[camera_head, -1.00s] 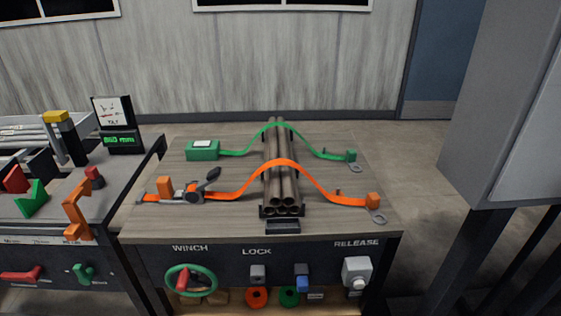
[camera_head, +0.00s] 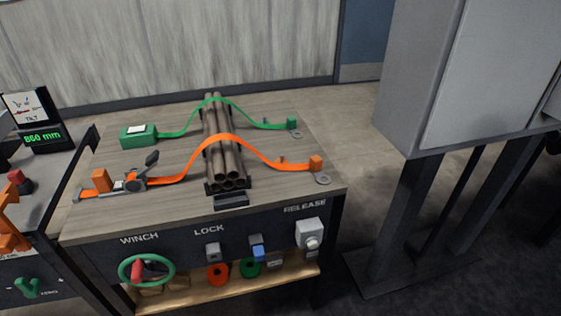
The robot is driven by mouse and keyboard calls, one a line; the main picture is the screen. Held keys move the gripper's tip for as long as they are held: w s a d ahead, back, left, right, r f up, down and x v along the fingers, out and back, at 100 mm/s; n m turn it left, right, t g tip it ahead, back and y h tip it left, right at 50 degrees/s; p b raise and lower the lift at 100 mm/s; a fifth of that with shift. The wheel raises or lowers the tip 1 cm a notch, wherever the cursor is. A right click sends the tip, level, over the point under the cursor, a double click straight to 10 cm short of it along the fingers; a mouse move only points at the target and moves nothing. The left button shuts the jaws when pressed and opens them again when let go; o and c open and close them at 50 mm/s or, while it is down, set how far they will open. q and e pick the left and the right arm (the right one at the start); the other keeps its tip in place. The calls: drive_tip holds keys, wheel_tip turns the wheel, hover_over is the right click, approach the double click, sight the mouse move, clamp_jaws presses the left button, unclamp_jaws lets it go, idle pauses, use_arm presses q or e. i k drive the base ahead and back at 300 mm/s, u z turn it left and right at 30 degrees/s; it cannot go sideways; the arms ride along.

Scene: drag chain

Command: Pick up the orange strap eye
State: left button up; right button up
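The orange strap (camera_head: 221,141) arches over a bundle of brown pipes (camera_head: 222,165) on the wooden table. Its right end has an orange block (camera_head: 316,163) with a grey ring, the strap eye (camera_head: 322,179), lying flat near the table's right edge. Its left end runs into a grey ratchet (camera_head: 135,181) beside another orange block. Neither of my grippers is in view.
A green strap (camera_head: 219,101) crosses the pipes farther back, with its own green end block (camera_head: 291,122). WINCH, LOCK and RELEASE controls are on the table's front panel (camera_head: 190,247). A large grey cabinet (camera_head: 470,80) stands on dark legs at right. Floor shows between them.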

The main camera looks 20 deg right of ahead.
sight(316, 164)
drive_tip(key=k, duration=0.5)
drive_tip(key=z, duration=1.3)
drive_tip(key=i, duration=0.75)
drive_tip(key=u, duration=0.9)
